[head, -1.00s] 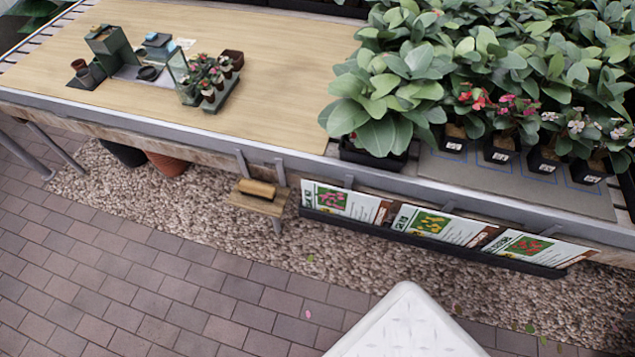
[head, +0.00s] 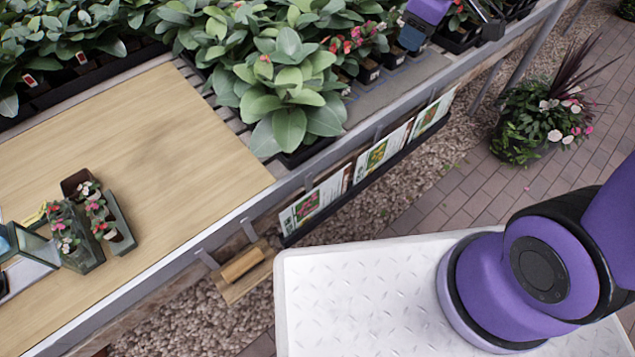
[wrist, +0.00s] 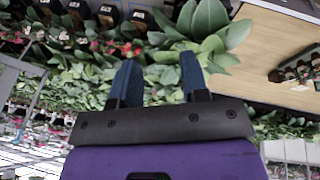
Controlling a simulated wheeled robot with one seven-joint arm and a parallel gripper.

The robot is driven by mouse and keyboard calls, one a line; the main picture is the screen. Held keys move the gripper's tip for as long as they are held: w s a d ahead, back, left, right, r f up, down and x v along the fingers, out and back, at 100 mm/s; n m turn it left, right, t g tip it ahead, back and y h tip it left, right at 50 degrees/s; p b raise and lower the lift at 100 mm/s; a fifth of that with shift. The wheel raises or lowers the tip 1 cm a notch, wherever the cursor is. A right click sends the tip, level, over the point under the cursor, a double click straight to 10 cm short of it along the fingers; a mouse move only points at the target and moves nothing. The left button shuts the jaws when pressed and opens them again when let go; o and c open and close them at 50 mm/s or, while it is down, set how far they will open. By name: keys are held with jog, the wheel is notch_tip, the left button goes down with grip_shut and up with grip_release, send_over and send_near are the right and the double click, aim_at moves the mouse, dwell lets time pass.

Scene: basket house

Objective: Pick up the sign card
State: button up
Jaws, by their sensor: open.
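Several printed sign cards with flower pictures stand in a dark rack along the table's front edge. In the head view I see a near card (head: 315,204), a middle card (head: 384,152) and a far card (head: 432,114). They lean in the rack (head: 345,192), their lower edges hidden by its lip. My gripper (head: 411,37) is at the top of the head view, over the potted flowers and apart from the cards. In the wrist view my gripper (wrist: 159,60) shows two blue fingers spread apart with nothing between them. No card is clear in the wrist view.
Leafy plants (head: 290,90) and small potted flowers crowd the table above the rack. A wooden tabletop (head: 150,140) lies to the left with a tray of little pots (head: 100,225). A small wooden bracket shelf (head: 240,268) sticks out beside the rack. A large flower planter (head: 535,125) stands on the paving.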

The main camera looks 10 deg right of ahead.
jog(key=w+a+f+n, duration=0.3)
jog(key=a+f+n, duration=0.15)
jog(key=f, duration=0.45)
jog(key=n+g+y, duration=0.1)
jog(key=n+g, duration=0.2)
jog(key=n, duration=0.6)
send_near(318, 188)
jog(key=f, duration=0.4)
jog(key=shift+w+a+f, duration=0.1)
jog(key=shift+w+f, duration=0.1)
jog(key=shift+w, duration=0.1)
jog(key=shift+w+a+f, duration=0.1)
jog(key=shift+a+f, duration=0.1)
jog(key=shift+f, duration=0.85)
jog(key=shift+s+a+f, duration=0.1)
jog(key=shift+a+f, duration=0.1)
jog(key=shift+f, duration=0.85)
jog(key=shift+w+a+f, duration=0.1)
jog(key=shift+a+f, duration=0.1)
jog(key=shift+f, duration=0.85)
jog(key=shift+c, duration=0.4)
grip_shut()
